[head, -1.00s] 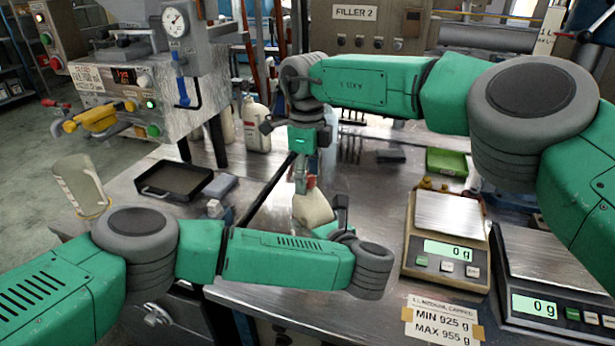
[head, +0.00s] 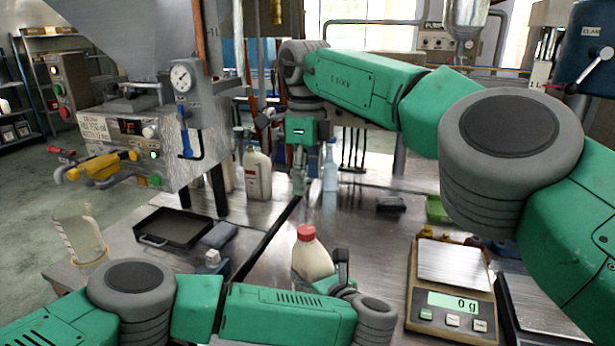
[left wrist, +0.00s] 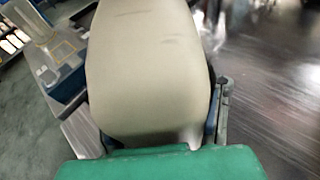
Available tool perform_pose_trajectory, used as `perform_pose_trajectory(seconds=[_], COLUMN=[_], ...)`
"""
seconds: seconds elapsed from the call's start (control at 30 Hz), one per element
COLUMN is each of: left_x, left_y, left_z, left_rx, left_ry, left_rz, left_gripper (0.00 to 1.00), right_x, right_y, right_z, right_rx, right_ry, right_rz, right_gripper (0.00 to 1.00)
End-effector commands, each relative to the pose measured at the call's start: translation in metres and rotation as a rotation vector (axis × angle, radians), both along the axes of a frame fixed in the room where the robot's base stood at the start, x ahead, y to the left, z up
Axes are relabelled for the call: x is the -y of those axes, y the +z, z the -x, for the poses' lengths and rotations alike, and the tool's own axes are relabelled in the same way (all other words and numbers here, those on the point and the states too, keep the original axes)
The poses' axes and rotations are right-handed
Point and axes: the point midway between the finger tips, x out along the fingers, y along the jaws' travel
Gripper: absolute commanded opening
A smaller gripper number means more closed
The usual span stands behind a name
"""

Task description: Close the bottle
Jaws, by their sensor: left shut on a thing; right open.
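The cream bottle (head: 313,262) stands in the middle of the metal bench with a red cap (head: 306,233) on its top. The cap looks level, but I cannot tell how tight it is. My left gripper (head: 322,272) is shut on the bottle's body from the right and front. In the left wrist view the bottle (left wrist: 150,70) fills the middle, between the fingers, and its cap is out of view. My right gripper (head: 299,184) is open and empty, pointing down above and behind the cap, clear of it.
A scale reading 0 g (head: 453,285) stands right of the bottle. A black tray (head: 173,229) and a clear jug (head: 80,235) are at left. A white jug (head: 257,173) and a pale blue bottle (head: 330,168) stand behind. Bare bench lies between bottle and scale.

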Motion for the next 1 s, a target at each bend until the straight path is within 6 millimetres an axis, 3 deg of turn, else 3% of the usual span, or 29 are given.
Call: perform_pose_trajectory(seconds=[0.37,0.4,0.43,0.47,0.8,1.0], left_x=[-0.001,-0.001,-0.001,-0.001,0.001,0.013], left_y=[-0.003,-0.003,-0.003,-0.002,0.0,0.008], left_z=[0.001,0.001,0.001,0.001,0.003,0.025], left_rx=[-0.006,-0.006,-0.006,-0.006,-0.001,-0.003], left_ry=[0.002,0.002,0.002,0.002,0.001,-0.004], left_rz=[-0.002,-0.002,-0.002,-0.002,-0.001,0.002], left_gripper=[0.0,0.63,0.73,0.76,0.76,0.76], right_x=[0.0,0.0,0.0,0.0,0.0,0.0], right_y=[0.004,0.004,0.004,0.004,0.005,0.005], right_z=[0.0,0.0,0.0,0.0,0.0,0.0], right_rx=[0.0,0.0,0.0,0.0,0.001,0.001], right_ry=[0.0,0.0,0.0,0.0,0.0,0.0], right_rz=[-0.001,-0.001,-0.001,-0.001,-0.001,-0.001], right_gripper=[0.55,0.55,0.55,0.55,0.55,0.55])
